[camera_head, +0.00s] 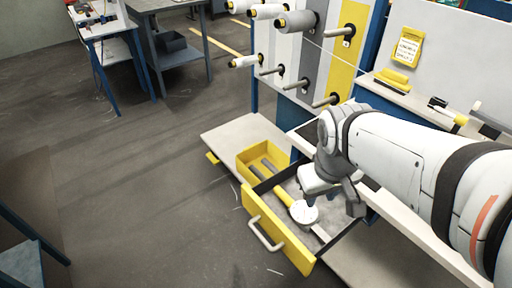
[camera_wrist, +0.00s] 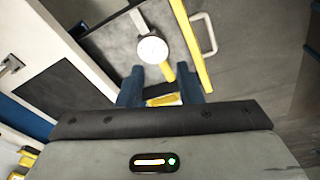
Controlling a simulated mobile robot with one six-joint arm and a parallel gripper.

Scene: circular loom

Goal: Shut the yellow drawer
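The yellow drawer (camera_head: 276,230) is pulled out from under the loom's bench. It has a yellow front panel, dark side walls and a pale grey handle (camera_head: 264,236) on its outer face. In the wrist view the yellow front (camera_wrist: 190,45) runs along the right of the fingers, with the handle (camera_wrist: 207,34) beyond it. My gripper (camera_wrist: 163,72) is above the drawer's inside, behind the front panel. Its two blue fingers are apart with nothing held between them. It does not appear to touch the handle.
A white round-headed tool with a yellow handle (camera_wrist: 153,49) lies in the drawer. A yellow bin (camera_head: 262,157) with dark rods stands on a low shelf behind the drawer. Spools (camera_head: 297,22) and pegs stick out above. The floor in front of the drawer is clear.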

